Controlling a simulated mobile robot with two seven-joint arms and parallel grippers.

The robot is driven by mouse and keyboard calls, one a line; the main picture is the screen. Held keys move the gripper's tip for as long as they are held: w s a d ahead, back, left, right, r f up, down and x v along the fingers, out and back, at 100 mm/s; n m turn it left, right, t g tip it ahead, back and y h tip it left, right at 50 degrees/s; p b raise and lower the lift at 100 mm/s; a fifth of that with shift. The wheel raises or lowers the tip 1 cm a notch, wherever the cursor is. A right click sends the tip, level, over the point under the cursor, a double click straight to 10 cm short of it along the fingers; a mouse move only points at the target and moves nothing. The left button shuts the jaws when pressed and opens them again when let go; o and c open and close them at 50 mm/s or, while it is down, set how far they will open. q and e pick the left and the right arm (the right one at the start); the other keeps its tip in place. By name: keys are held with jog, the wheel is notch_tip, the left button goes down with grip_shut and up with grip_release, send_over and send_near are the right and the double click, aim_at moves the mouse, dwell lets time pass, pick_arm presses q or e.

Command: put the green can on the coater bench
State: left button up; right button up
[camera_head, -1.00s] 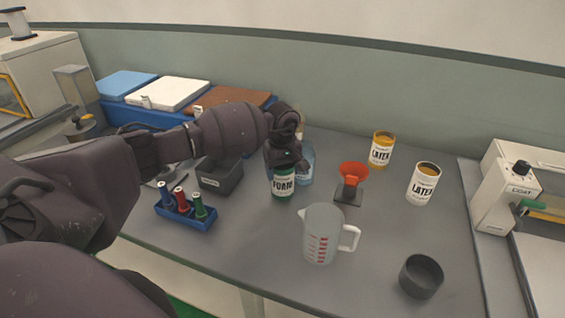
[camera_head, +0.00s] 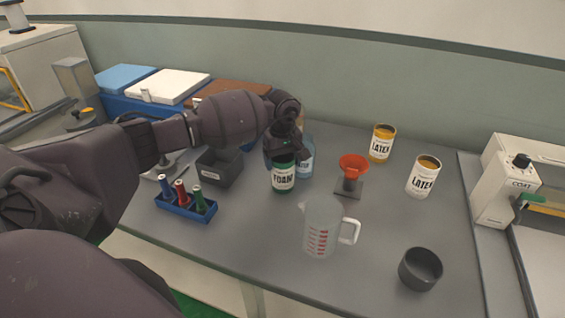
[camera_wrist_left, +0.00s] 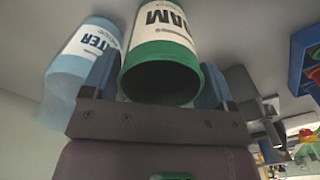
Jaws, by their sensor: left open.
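The green can (camera_head: 283,178), with a white FOAM label, stands upright on the grey table near its middle. In the left wrist view, the can (camera_wrist_left: 161,75) shows large, between the two blue-grey fingers. My left gripper (camera_head: 286,154) is at the top of the can in the head view; its fingers (camera_wrist_left: 160,88) are open on either side of it. Whether they touch the can is not clear. The coater bench (camera_head: 497,190), a white machine marked COAT with a green handle, is at the right edge. My right gripper is not in view.
A blue WATER bottle (camera_head: 306,160) stands close beside the can. An orange funnel on a stand (camera_head: 352,168), a measuring jug (camera_head: 320,238), two LATEX cans (camera_head: 381,143) (camera_head: 421,178) and a dark cup (camera_head: 420,268) stand to the right. A blue rack (camera_head: 187,208) is at left.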

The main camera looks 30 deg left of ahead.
pick_arm(q)
notch_tip(320, 180, up, 11)
dwell(0.4)
